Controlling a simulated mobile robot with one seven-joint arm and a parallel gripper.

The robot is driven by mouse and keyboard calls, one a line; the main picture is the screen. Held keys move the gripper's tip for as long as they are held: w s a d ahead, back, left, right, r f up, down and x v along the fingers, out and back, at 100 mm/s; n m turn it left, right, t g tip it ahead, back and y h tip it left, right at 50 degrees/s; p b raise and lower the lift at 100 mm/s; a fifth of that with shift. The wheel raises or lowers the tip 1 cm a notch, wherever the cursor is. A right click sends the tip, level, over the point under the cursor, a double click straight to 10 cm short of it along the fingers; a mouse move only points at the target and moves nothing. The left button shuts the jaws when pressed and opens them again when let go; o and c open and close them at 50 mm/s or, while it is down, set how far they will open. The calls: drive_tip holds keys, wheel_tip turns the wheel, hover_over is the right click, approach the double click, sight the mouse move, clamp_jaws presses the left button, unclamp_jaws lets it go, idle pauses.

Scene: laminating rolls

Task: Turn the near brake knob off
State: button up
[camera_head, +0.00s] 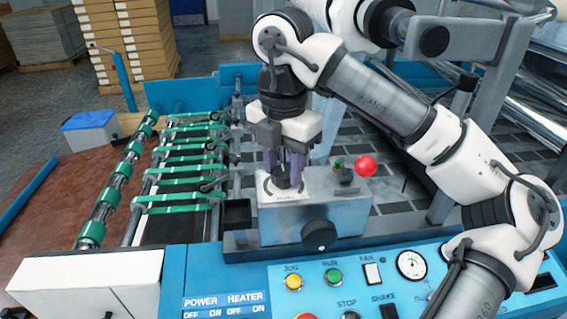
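My gripper (284,172) points straight down over the left part of a grey metal box (345,212). Its two purple fingers stand apart, one on each side of a small dark knob (284,181) on a white plate (287,195) on top of the box. The fingers hide part of this knob, and I cannot tell whether they touch it. A larger round black knob (319,235) sits on the front face of the box. Which of these is the near brake knob is not readable here.
A red ball knob (365,166) stands right of the gripper on the box. A blue control panel (350,270) with buttons and a gauge (411,264) lies in front. Green belt rollers (185,170) run at left. My arm covers much of the right side.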

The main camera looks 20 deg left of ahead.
drive_tip(key=c, duration=0.3)
drive_tip(key=n+b, duration=0.2)
drive_tip(key=n, duration=0.2)
drive_tip(key=shift+f+n, duration=0.1)
drive_tip(key=shift+n, duration=0.3)
drive_tip(key=n+b, duration=0.1)
drive_tip(key=n, duration=0.2)
drive_tip(key=shift+n, duration=0.3)
drive_tip(key=n, duration=0.3)
drive_tip(key=shift+n, duration=0.3)
drive_tip(key=n, duration=1.2)
drive_tip(key=shift+n, duration=0.4)
